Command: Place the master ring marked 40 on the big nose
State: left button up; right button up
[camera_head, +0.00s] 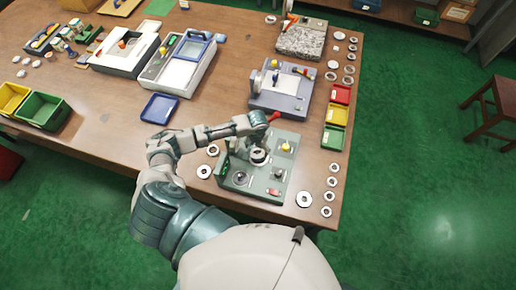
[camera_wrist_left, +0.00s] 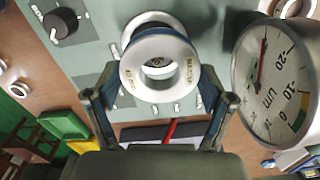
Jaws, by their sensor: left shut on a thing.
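My left gripper (camera_head: 258,143) is over the green-grey bench device (camera_head: 230,187) near the table's front edge. In the left wrist view its fingers (camera_wrist_left: 160,88) are shut on a white ring (camera_wrist_left: 133,75) with gold markings; the number is too small to read surely. The ring's face is turned to the wrist camera, with a grey surface showing through its hole. Another round pale rim (camera_wrist_left: 150,18) shows just behind it; I cannot tell whether this is the big nose or whether the ring touches it. My right gripper is not in view.
A dial gauge marked µm (camera_wrist_left: 275,80) stands close right of the gripper in the wrist view. The device also carries a black knob (camera_wrist_left: 60,22) and a yellow knob (camera_head: 286,147). Loose rings (camera_head: 304,199) lie right of it. A blue-grey device (camera_head: 282,98) stands behind.

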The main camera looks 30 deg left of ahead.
aim_at(257, 153)
pick_arm(q)
jog(key=shift+d+f, duration=0.2)
dwell(0.4)
jog(key=shift+f, duration=0.1)
jog(key=shift+a+f+b, duration=0.15)
jog(key=shift+f+b, duration=0.15)
jog(key=shift+f, duration=0.45)
jog(key=shift+f, duration=0.3)
jog(key=shift+f+b, duration=0.45)
jog(key=shift+f, duration=0.4)
jog(key=o, duration=1.7)
jog(key=shift+c, duration=0.2)
